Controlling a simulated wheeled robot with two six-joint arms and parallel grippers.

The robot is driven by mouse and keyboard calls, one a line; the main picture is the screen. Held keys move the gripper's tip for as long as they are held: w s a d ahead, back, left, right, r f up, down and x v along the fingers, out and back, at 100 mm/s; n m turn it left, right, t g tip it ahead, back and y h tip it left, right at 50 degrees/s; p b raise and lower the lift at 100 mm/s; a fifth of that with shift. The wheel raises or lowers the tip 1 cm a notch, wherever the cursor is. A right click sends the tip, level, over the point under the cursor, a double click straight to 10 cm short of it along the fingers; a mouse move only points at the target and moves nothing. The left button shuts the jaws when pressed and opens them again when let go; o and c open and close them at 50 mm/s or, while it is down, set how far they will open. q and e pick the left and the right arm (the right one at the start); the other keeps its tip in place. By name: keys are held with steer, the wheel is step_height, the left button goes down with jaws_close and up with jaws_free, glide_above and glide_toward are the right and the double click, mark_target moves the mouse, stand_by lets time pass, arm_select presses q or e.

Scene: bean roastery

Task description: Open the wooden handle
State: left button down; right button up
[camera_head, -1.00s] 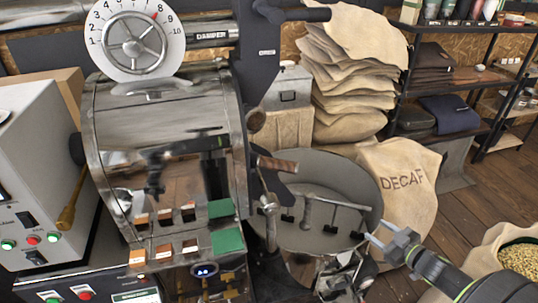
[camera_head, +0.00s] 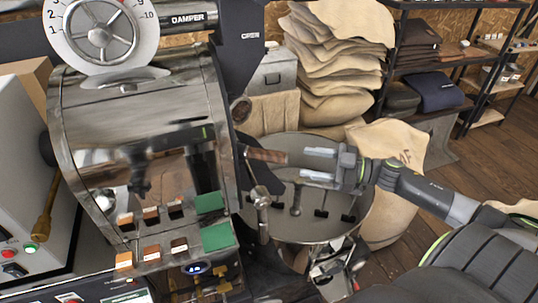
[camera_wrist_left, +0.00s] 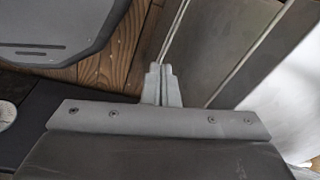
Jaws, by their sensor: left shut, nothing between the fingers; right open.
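The brown wooden handle (camera_head: 265,155) sticks out to the right from the front of the metal roaster, above the round cooling tray (camera_head: 345,225). My right gripper (camera_head: 304,164) comes in from the right, over the tray. It is open and empty, its two fingers pointing left at the free end of the handle, with a small gap in the picture. My left gripper (camera_wrist_left: 160,85) shows only in the left wrist view. It is shut with nothing held, over the wooden floor. The left arm does not show in the head view.
The roaster drum (camera_head: 140,100) fills the left, with a damper dial (camera_head: 100,32) on top. Burlap sacks (camera_head: 335,55) are stacked behind the tray. A draped sack (camera_head: 405,140) stands behind my right arm. A dark shelf (camera_head: 435,62) is at the back right.

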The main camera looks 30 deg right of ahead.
mark_target(269, 156)
steer(key=p+x, duration=0.3)
steer(key=x, duration=0.7)
steer(key=shift+w, duration=0.15)
steer(key=shift+w+a+f, duration=0.1)
steer(key=shift+w+a, duration=0.25)
steer(key=shift+a, duration=0.1)
steer(key=shift+c, duration=0.4)
jaws_close()
